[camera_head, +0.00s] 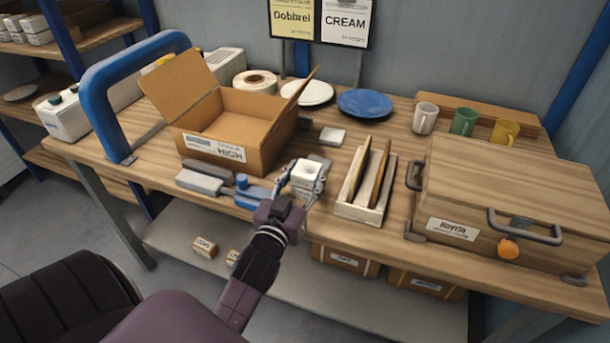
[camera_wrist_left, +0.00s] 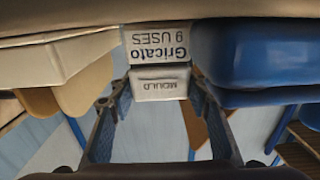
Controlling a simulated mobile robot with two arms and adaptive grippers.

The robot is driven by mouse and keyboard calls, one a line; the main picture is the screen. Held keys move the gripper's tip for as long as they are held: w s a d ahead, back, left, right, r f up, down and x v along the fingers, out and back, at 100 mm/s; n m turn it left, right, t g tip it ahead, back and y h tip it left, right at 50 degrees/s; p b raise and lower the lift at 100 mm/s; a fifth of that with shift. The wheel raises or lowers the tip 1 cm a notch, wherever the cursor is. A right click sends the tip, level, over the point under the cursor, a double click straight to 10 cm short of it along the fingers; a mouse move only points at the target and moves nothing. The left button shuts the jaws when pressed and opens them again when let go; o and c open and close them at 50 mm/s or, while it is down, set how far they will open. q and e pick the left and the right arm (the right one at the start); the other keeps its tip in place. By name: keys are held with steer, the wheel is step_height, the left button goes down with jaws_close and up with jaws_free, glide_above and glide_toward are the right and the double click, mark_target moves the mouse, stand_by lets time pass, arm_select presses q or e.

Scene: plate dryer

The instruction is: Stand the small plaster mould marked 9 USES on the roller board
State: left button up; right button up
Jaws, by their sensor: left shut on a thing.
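My left gripper (camera_head: 304,181), its arm coming in from the bottom, is shut on a small white block, the plaster mould (camera_head: 306,172), near the table's front edge. In the left wrist view the mould (camera_wrist_left: 160,84) sits between the two fingers (camera_wrist_left: 158,98). It reads MOULD, and a label above reads Gricato 9 USES, upside down. Whether the mould touches the surface below is unclear. I cannot tell for sure which thing is the roller board. A blue item (camera_head: 250,191) lies just left of the gripper. My right gripper is not in view.
An open cardboard box (camera_head: 215,150) stands behind left, and a white rack with upright wooden boards (camera_head: 358,211) stands close right. Another small pale block (camera_head: 332,136) lies behind. A wooden case (camera_head: 510,200) fills the right side. Grey blocks (camera_head: 199,182) lie left.

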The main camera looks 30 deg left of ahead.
arm_select(q)
steer(key=shift+f, duration=0.1)
steer(key=o, duration=1.4)
steer(key=shift+o, duration=0.2)
